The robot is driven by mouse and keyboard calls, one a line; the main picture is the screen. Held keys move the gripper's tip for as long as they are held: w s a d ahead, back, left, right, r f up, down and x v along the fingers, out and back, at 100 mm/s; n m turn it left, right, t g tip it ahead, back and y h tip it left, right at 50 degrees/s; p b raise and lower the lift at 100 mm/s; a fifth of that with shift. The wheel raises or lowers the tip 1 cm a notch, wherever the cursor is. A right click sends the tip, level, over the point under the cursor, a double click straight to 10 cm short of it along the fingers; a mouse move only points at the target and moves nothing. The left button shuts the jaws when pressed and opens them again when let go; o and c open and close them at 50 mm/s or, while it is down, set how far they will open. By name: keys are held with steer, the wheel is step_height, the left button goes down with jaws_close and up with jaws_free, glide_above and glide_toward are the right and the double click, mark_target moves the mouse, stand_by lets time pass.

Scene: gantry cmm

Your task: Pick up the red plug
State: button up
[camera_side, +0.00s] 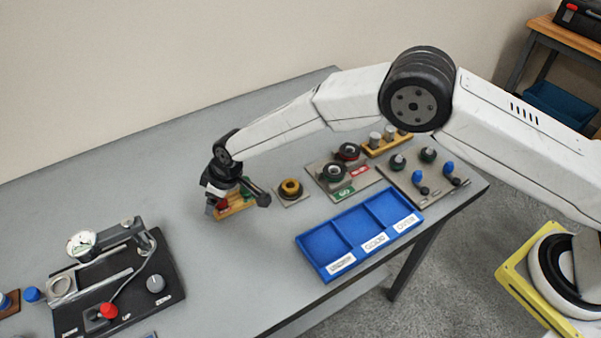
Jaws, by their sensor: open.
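The red plug (222,204) shows as a small red patch on a wooden block (237,206) near the middle of the table. My gripper (215,208) is right at the plug, over the left end of the block, and hides much of it. My gripper is open. From this view I cannot tell whether the fingers are around the plug or beside it. A green piece (247,188) stands on the same block, partly behind my wrist.
A blue tray (324,254) with three labelled compartments lies at the front right. A ring stand (291,189), a go/no-go plate (357,185) and a tool plate (435,184) lie to the right. A black dial-gauge fixture (166,296) is at left. The table's left rear is clear.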

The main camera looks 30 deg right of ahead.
jaws_close()
steer(key=shift+r, duration=0.2)
stand_by(0.3)
steer(key=shift+r, duration=1.55)
steer(key=s+d+r, duration=0.7)
steer(key=s+r, duration=0.2)
steer(key=s, duration=0.3)
steer(key=shift+r, duration=0.3)
steer(key=shift+s, duration=0.1)
